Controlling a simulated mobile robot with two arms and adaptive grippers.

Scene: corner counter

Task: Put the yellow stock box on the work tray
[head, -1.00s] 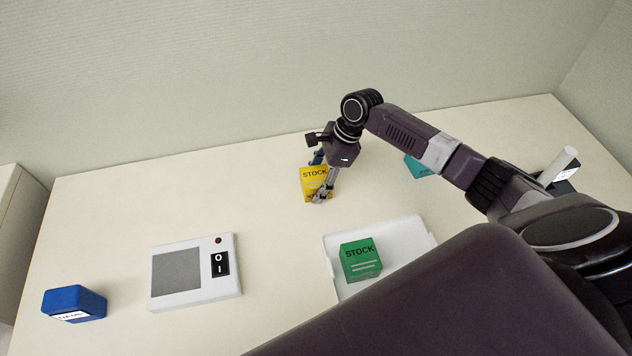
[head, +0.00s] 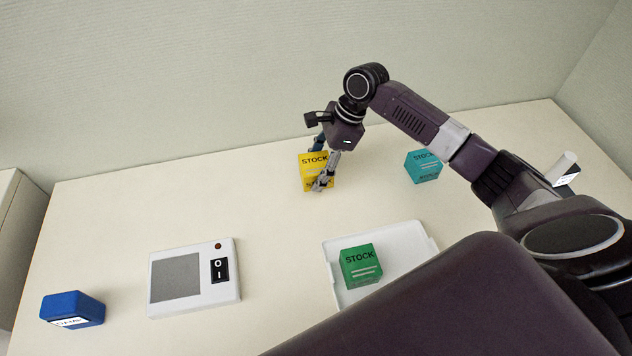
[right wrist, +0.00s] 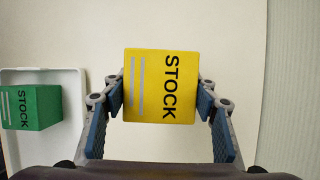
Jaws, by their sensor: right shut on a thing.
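The yellow stock box (head: 308,174) is in the grip of my right gripper (head: 322,170), near the back of the counter. In the right wrist view the yellow stock box (right wrist: 160,85) sits between the two blue-padded fingers of the right gripper (right wrist: 160,100). It appears to be slightly off the counter, though the gap is hard to judge. The white work tray (head: 408,244) lies nearer the front, with a green stock box (head: 360,265) in its left part. The tray's front is hidden by my own body. My left gripper is not in view.
A teal box (head: 423,167) stands to the right of the yellow one. A white panel with a switch (head: 195,277) and a blue box (head: 72,309) lie to the left. A white-handled object (head: 562,168) is at the far right. The middle counter is clear.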

